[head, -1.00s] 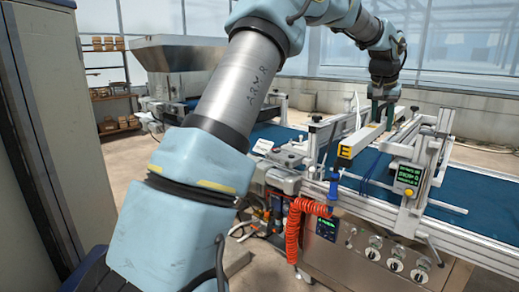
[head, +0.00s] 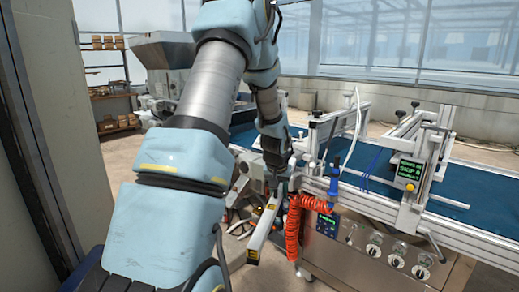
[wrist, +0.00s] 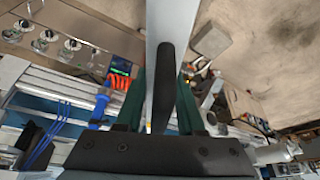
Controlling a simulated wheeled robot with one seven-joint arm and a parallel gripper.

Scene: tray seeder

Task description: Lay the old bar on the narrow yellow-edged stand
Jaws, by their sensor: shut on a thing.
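The old bar (head: 262,236) is a long pale bar with a yellow patch at its near end. It hangs in front of the machine's left end, tilted in the head view, with its near end low. My gripper (head: 280,190) is shut on it near its far end. In the wrist view the bar (wrist: 172,22) runs up between the green fingers of my gripper (wrist: 161,95), with a dark strip along it. I cannot make out a narrow yellow-edged stand in either view.
The tray seeder's blue belt (head: 465,183) and rails lie to the right. A red coiled hose (head: 293,232) hangs close beside the bar. A steel control cabinet (head: 350,262) stands below. A tall grey cabinet (head: 75,130) is at left. A grey block (wrist: 210,40) lies on the floor.

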